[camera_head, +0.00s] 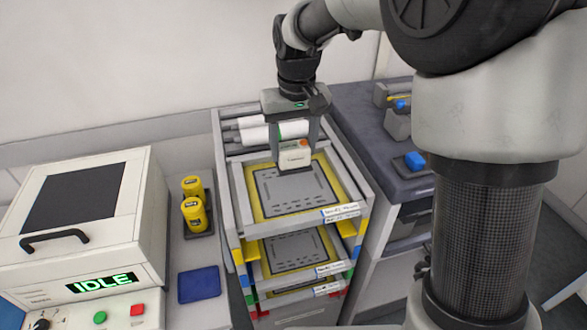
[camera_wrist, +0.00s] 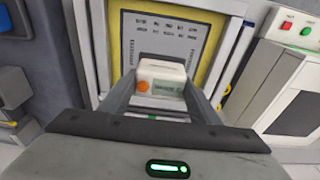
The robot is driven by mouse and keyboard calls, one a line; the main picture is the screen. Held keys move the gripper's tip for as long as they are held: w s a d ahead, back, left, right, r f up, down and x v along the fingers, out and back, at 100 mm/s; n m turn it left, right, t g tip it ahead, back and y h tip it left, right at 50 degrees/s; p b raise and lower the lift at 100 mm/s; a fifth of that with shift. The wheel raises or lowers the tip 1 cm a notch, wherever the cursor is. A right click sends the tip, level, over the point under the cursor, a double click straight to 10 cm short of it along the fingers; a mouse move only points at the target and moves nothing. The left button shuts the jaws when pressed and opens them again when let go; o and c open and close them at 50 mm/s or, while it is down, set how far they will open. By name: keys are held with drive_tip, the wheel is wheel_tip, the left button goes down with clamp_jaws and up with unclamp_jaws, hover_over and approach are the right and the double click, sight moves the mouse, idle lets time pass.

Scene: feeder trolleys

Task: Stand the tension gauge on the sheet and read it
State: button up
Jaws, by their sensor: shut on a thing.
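The tension gauge (camera_head: 295,156) is a small white box with an orange button and a small display. My gripper (camera_head: 294,150) is shut on it from above, a finger on each side. In the wrist view the gauge (camera_wrist: 161,82) sits between the fingers, with the orange button at its left and a grey-green display whose reading is too small to make out. The gauge is over the far part of the dark sheet (camera_head: 290,192) in the yellow-bordered top frame. I cannot tell whether its base touches the sheet. The sheet also shows in the wrist view (camera_wrist: 140,45).
The top frame sits on a trolley (camera_head: 232,190) with more framed sheets (camera_head: 296,252) below. White rolls (camera_head: 268,132) lie behind it. A machine reading IDLE (camera_head: 70,225), yellow containers (camera_head: 194,214) and a blue pad (camera_head: 199,284) stand left. A dark bench (camera_head: 375,130) stands right.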

sight(293, 168)
drive_tip(key=shift+f, duration=3.1)
drive_tip(key=shift+f, duration=0.1)
drive_tip(key=o, duration=1.4)
drive_tip(key=r, duration=0.4)
drive_tip(key=s+r, duration=0.1)
drive_tip(key=r, duration=0.7)
drive_tip(key=shift+s+d+r, duration=0.1)
drive_tip(key=shift+s+d, duration=0.15)
drive_tip(key=s+d+r+m+t+p, duration=0.1)
drive_tip(key=s+d+r+t, duration=0.1)
drive_tip(key=s+d, duration=0.5)
drive_tip(key=s+d+r+m+t, duration=0.2)
drive_tip(key=s+d, duration=0.5)
drive_tip(key=s, duration=0.7)
drive_tip(key=shift+s+r+p, duration=0.3)
drive_tip(key=shift+r+p, duration=0.05)
drive_tip(key=shift+p, duration=0.05)
